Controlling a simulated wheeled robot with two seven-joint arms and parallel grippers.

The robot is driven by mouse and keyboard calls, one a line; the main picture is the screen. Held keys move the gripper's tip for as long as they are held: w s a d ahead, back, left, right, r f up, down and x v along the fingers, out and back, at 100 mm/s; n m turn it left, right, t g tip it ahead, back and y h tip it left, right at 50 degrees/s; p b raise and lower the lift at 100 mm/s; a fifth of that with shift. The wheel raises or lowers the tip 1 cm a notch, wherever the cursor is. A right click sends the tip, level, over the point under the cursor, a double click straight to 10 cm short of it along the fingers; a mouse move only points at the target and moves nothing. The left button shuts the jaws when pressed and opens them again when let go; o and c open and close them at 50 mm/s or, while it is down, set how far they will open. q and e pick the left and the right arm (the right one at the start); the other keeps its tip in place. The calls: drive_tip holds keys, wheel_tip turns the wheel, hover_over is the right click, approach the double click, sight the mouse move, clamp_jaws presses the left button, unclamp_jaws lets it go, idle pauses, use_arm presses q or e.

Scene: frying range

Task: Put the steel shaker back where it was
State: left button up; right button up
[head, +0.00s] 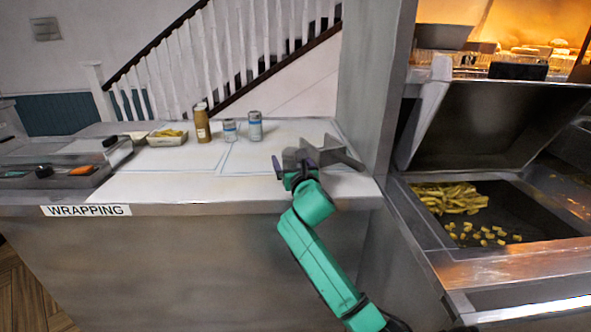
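Two steel shakers stand upright on the wrapping counter. The shorter shaker (230,131) has a blue band and stands on the left. The taller shaker (255,127) has a blue-grey label and stands just right of it, a small gap between them. Which one the task means, I cannot tell. My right gripper (318,155) is over the counter's right part, to the right of and nearer than the shakers, apart from both. Its grey fingers look spread, and I see nothing between them. My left gripper is out of view.
A brown sauce bottle (202,124) and a tray of fries (167,137) stand left of the shakers. A dark grey station (70,166) fills the counter's left end. A steel post (374,90) and fry bin (540,212) are at right. The front-middle counter (165,187) is clear.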

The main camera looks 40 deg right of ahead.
drive_tip(key=v, duration=1.1)
